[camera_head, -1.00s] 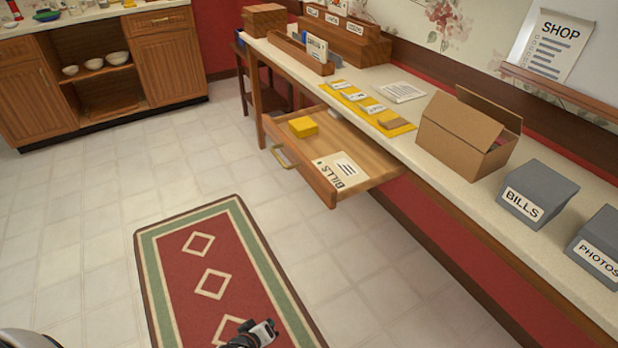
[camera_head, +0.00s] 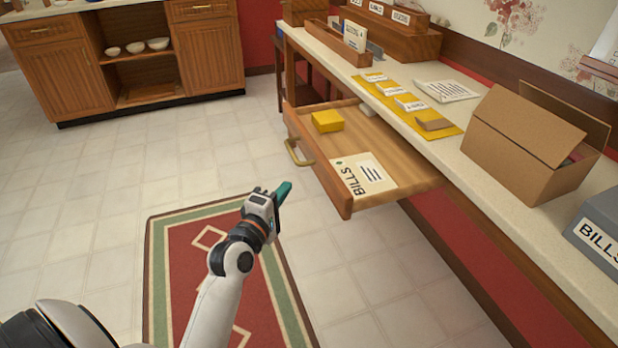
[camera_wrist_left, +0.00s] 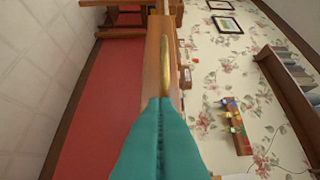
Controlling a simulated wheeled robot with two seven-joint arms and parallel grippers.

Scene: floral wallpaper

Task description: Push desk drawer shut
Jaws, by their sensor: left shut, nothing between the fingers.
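The desk drawer (camera_head: 395,176) is pulled out from the desk. Its wooden front (camera_head: 318,164) carries a brass handle (camera_head: 296,153). Inside lie a yellow box (camera_head: 327,121) and a paper marked BILLS (camera_head: 364,176). My left gripper (camera_head: 283,190) has teal fingers, shut and empty, in front of the drawer front and below the handle in the picture, apart from it. In the left wrist view, the shut fingertips (camera_wrist_left: 160,103) point at the drawer front (camera_wrist_left: 152,75), with the handle (camera_wrist_left: 165,60) beyond. My right gripper is not in view.
The long desk top (camera_head: 445,112) holds a yellow mat with cards (camera_head: 412,103), an open cardboard box (camera_head: 522,140) and a grey BILLS box (camera_head: 600,232). A red and green rug (camera_head: 185,262) lies on the floor. The tiled floor left of the drawer is clear.

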